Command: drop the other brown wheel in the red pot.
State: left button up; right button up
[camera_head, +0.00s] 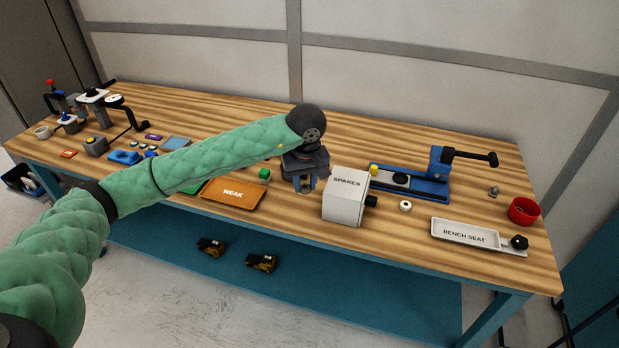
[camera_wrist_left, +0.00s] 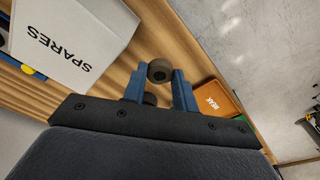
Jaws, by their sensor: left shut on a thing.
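The red pot (camera_head: 523,211) stands near the right end of the bench in the head view. I cannot make out what lies inside it. My left gripper (camera_head: 306,184) is above the bench just left of the white SPARES box, well to the left of the pot. In the left wrist view, its blue fingers (camera_wrist_left: 158,88) are shut on a brown wheel (camera_wrist_left: 160,70) with a dark hub, held at the fingertips. A second dark round shape (camera_wrist_left: 150,99) shows between the fingers; I cannot tell what it is. My right gripper is not in view.
The white SPARES box (camera_head: 343,198) stands beside the gripper. The orange WEAK tray (camera_head: 233,195) is left of the gripper.

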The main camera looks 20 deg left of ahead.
aim_at(517, 213)
jog(key=k, duration=0.5)
jog(key=k+z, duration=0.15)
jog(key=z, duration=1.05)
jog(key=i+j+z, duration=0.25)
jog(key=i, duration=0.2)
jog(key=i+j+z, duration=0.25)
jog(key=i, duration=0.25)
